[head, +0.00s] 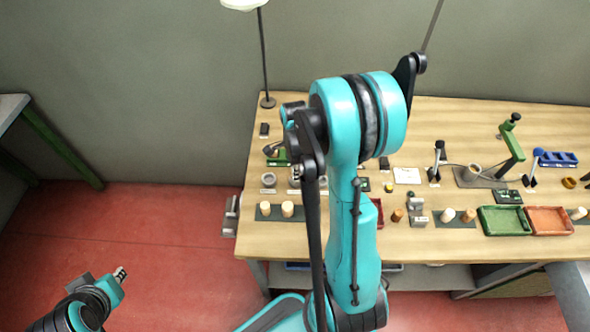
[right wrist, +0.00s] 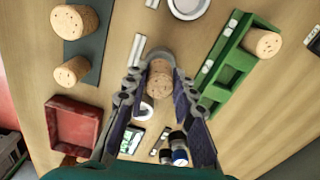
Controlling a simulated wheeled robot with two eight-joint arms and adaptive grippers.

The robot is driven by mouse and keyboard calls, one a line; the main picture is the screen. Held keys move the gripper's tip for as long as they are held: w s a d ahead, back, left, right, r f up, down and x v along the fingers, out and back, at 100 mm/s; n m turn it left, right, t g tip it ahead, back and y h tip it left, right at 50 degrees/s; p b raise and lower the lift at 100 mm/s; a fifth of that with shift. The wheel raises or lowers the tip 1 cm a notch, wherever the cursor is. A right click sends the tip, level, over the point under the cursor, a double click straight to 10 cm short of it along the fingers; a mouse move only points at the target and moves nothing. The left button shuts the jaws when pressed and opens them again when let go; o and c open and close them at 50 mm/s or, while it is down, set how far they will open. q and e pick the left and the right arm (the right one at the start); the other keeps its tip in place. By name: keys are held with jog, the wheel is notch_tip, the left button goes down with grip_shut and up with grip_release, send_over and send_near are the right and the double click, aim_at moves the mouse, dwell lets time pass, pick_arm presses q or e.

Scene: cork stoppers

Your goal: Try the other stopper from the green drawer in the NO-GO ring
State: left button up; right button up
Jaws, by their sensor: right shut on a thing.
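My right gripper (right wrist: 158,88) is shut on a cork stopper (right wrist: 160,80), seen between its fingers in the right wrist view. A grey ring (right wrist: 160,54) shows right behind the stopper's far end; I cannot tell whether the stopper is in it or just above it. Other pale rings stand in the same row: one (right wrist: 187,6) farther up, one (right wrist: 146,109) partly hidden by the fingers. Their labels are unreadable. A green compartment tray (right wrist: 226,75) lies to the right, with another cork (right wrist: 262,41) at its far end. My left gripper (head: 120,274) hangs over the red floor, away from the table.
Two corks (right wrist: 70,70) stand on a dark mat (right wrist: 98,45). A red tray (right wrist: 73,125) lies near the table's front edge. Dark blue-capped cylinders (right wrist: 178,148) are close below the fingers. Green (head: 503,220) and orange (head: 550,220) trays are at the right. My right arm hides the table's middle.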

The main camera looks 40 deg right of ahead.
jog(key=shift+f+b, duration=0.55)
dwell(0.4)
jog(key=o, duration=0.8)
jog(key=shift+r, duration=0.1)
notch_tip(320, 180, up, 12)
dwell(0.8)
